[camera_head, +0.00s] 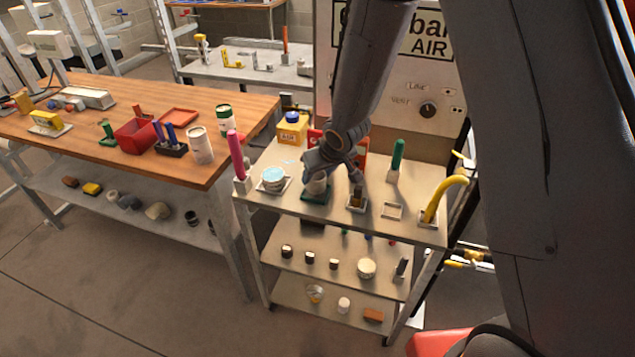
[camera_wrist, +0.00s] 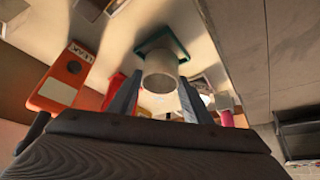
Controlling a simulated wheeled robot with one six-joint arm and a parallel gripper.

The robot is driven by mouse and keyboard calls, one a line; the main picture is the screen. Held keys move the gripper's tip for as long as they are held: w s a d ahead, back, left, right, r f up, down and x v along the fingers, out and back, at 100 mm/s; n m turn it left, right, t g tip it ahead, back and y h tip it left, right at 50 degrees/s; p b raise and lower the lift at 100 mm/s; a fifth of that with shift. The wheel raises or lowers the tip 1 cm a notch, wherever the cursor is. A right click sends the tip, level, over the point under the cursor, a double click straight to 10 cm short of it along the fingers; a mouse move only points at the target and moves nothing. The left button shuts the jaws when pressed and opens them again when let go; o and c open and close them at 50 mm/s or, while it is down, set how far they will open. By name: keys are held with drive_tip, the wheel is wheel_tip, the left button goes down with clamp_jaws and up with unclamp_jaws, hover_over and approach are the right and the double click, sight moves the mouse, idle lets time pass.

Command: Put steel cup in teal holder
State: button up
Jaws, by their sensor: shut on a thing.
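The steel cup (camera_head: 317,186) is a pale, round cup, partly hidden by my gripper (camera_head: 319,172) in the head view. In the wrist view the cup (camera_wrist: 161,76) sits between the two fingers of my gripper (camera_wrist: 158,88), which is shut on it. The teal holder (camera_head: 314,197) is a low square frame on the cart's top shelf, directly below the cup. In the wrist view the teal holder (camera_wrist: 178,46) frames the far end of the cup. I cannot tell whether the cup touches the holder's floor.
A round container (camera_head: 273,180) sits left of the holder, beside a pink-handled tool (camera_head: 236,155). A small dark block in a stand (camera_head: 356,200) is close on the right. A green-handled tool (camera_head: 397,155), an empty square holder (camera_head: 391,211) and a yellow hook (camera_head: 440,195) stand farther right.

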drive_tip(key=shift+f, duration=1.05)
drive_tip(key=shift+f, duration=0.1)
drive_tip(key=shift+f, duration=0.1)
drive_tip(key=o, duration=1.2)
drive_tip(key=shift+c, duration=0.2)
